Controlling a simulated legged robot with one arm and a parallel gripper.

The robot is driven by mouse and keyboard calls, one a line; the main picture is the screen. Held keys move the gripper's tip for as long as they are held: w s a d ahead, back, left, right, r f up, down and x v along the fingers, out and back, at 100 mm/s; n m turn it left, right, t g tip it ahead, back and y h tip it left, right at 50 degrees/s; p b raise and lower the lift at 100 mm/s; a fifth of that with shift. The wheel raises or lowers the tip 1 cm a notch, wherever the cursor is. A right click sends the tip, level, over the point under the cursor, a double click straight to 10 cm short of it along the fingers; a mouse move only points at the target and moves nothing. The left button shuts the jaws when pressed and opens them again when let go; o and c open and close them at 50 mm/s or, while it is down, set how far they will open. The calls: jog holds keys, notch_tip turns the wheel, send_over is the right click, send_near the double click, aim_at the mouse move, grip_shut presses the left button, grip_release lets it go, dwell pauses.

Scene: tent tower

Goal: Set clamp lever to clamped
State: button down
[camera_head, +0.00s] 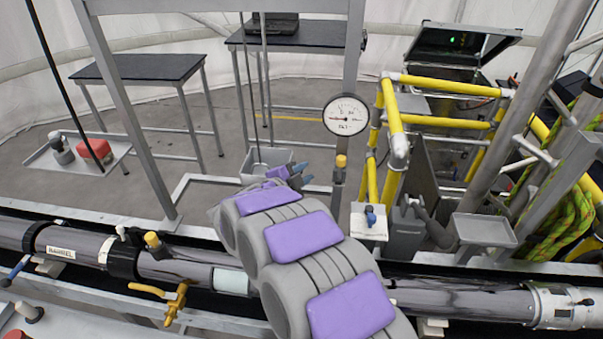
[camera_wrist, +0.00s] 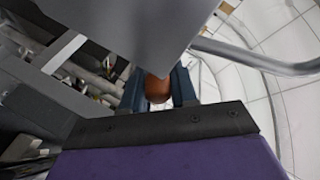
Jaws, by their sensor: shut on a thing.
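My gripper (camera_head: 300,174) reaches past my grey and purple arm, toward the upright post that carries a round gauge. In the wrist view its two dark blue fingers (camera_wrist: 158,95) are shut on a brown-orange rounded knob (camera_wrist: 158,87). A large grey surface hides the upper part of this knob and whatever it joins. I cannot tell for sure that it is the clamp lever. In the head view the knob between the fingers is not clear. A yellow-orange handle (camera_head: 172,300) sits on the pipe at lower left, apart from my gripper.
A long grey pipe (camera_head: 450,302) runs across the front. The gauge (camera_head: 346,115) is on the post, with a yellow-topped fitting (camera_head: 341,161) below it. A grey bin (camera_head: 254,165) stands behind my gripper. Yellow railings (camera_head: 394,115) stand to the right. Open floor lies at back left.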

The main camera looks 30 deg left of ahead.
jog(key=shift+a, duration=0.2)
jog(key=shift+s+f+t+b, duration=0.3)
jog(key=shift+t+b, duration=0.2)
jog(key=shift+b, duration=0.75)
